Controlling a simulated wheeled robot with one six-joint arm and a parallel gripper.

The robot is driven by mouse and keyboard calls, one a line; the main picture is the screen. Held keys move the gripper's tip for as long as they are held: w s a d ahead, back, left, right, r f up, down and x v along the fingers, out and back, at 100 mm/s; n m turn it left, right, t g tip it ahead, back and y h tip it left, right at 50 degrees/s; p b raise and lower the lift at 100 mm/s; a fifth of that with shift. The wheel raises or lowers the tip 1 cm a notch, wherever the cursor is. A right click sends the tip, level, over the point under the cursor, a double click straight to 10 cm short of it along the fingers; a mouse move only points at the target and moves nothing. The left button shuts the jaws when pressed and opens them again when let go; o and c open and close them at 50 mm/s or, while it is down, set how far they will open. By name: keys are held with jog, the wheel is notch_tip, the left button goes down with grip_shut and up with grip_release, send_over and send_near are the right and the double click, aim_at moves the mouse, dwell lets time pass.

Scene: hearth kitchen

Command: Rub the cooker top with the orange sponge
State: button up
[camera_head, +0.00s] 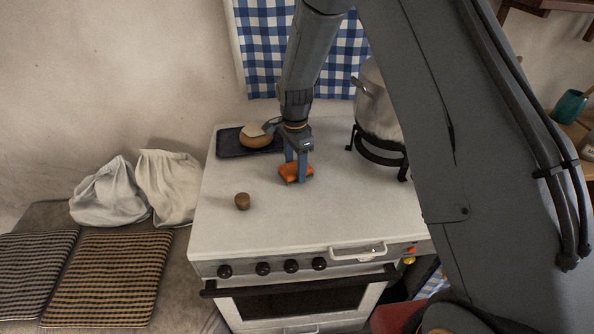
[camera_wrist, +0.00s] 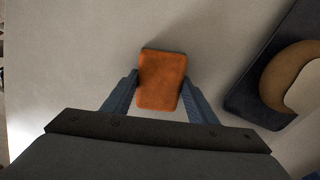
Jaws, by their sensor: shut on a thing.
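The orange sponge (camera_head: 297,172) is between the fingers of my gripper (camera_head: 296,178), low at the middle of the white cooker top (camera_head: 290,222). In the wrist view the sponge (camera_wrist: 162,80) sits between the two blue-grey fingertips of my gripper (camera_wrist: 160,88), which is shut on it. Its long side points away from the gripper. I cannot tell whether its underside touches the cooker top.
A dark tray (camera_head: 230,145) with a round tan item (camera_head: 256,139) lies at the back left. A large metal pot (camera_head: 377,115) stands on a black ring stand (camera_head: 377,155) at right. The front middle is clear.

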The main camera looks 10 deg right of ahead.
aim_at(295, 167)
jog(key=shift+r+p, duration=1.65)
jog(key=shift+r, duration=1.3)
jog(key=shift+r, duration=0.1)
jog(key=shift+r+p, duration=0.8)
jog(key=shift+r, duration=0.65)
jog(key=shift+d, duration=0.1)
